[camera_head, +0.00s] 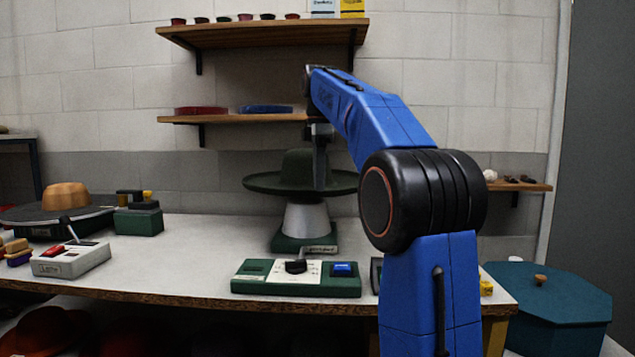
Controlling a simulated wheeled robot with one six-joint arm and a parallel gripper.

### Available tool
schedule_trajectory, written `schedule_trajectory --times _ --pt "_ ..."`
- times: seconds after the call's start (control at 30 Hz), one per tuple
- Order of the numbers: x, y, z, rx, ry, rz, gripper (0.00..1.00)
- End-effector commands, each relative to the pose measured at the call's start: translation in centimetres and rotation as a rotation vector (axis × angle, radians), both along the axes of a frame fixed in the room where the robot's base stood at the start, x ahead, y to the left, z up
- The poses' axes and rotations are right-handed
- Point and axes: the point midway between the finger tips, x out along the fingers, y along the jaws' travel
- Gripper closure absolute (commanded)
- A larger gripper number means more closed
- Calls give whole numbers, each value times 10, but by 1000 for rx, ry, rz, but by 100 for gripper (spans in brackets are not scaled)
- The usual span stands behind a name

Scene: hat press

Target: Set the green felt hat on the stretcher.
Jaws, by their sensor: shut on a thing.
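The dark green felt hat (268,184), wide-brimmed with its crown up, is level over the stretcher (307,220). The stretcher is a pale grey cone on a green base, standing on the bench. The cone's top is hidden by the hat, and I cannot tell whether the hat rests on it or hangs just above. My gripper (320,172) points down at the front right of the crown and is shut on the hat. The fingertips are small and partly lost against the hat.
A green control box (296,288) with a blue button stands at the bench's front edge. At left are a grey switch box (71,259), a tan hat form (65,196) on a dark round plate and a green box (138,219). Shelves (238,119) hang behind. A teal bin (560,304) stands right.

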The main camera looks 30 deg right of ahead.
Motion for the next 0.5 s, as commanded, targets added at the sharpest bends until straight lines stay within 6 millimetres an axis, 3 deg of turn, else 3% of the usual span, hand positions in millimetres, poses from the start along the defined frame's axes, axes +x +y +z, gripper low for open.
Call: schedule_trajectory --times 0.5 --pt "-1 0 -29 0 1 0 100"
